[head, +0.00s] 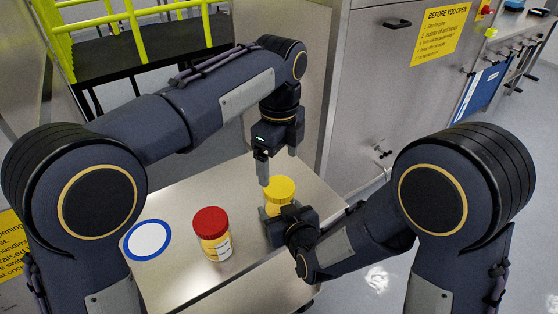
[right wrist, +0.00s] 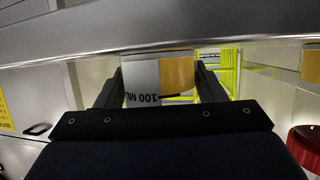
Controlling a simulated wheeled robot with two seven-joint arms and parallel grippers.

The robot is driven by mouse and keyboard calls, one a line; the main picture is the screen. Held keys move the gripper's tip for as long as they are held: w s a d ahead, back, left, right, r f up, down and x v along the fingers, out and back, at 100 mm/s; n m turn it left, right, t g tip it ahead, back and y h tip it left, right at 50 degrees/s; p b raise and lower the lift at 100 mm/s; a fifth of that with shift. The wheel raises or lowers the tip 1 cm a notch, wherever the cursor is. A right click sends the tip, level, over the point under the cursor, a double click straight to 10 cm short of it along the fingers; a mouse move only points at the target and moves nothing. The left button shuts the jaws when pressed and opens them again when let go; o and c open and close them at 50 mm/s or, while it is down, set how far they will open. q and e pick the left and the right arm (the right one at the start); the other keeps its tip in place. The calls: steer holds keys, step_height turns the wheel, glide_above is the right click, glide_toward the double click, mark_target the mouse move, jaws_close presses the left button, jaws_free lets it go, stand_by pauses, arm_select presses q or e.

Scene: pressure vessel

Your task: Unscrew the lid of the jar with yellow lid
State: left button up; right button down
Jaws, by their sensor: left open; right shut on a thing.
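The jar with the yellow lid (head: 280,190) stands near the table's right side in the head view. Its lower body is mostly hidden behind my right gripper (head: 290,222). In the right wrist view, the two fingers of my right gripper are shut on the yellow jar's body (right wrist: 178,78), with a white "100 ML" label (right wrist: 141,84) between them. My left gripper (head: 277,172) is open, pointing down just above the yellow lid. I cannot tell whether its fingertips touch the lid.
A jar with a red lid (head: 212,235) stands left of the yellow-lidded jar; its lid also shows in the right wrist view (right wrist: 306,142). A white disc with a blue rim (head: 148,240) lies on the metal table (head: 185,280). A steel cabinet (head: 375,75) stands behind right.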

mark_target(279, 186)
arm_select(q)
step_height(279, 186, down, 7)
steer(key=shift+f, duration=0.1)
steer(key=shift+c, duration=0.3)
steer(key=c, duration=1)
steer(key=n, duration=0.3)
steer(key=shift+c, duration=0.2)
steer(key=o, duration=1.1)
step_height(279, 186, up, 5)
steer(key=shift+f, duration=0.2)
step_height(279, 186, up, 3)
steer(key=m, duration=0.2)
steer(key=shift+m, duration=0.3)
steer(key=shift+f, duration=3.75)
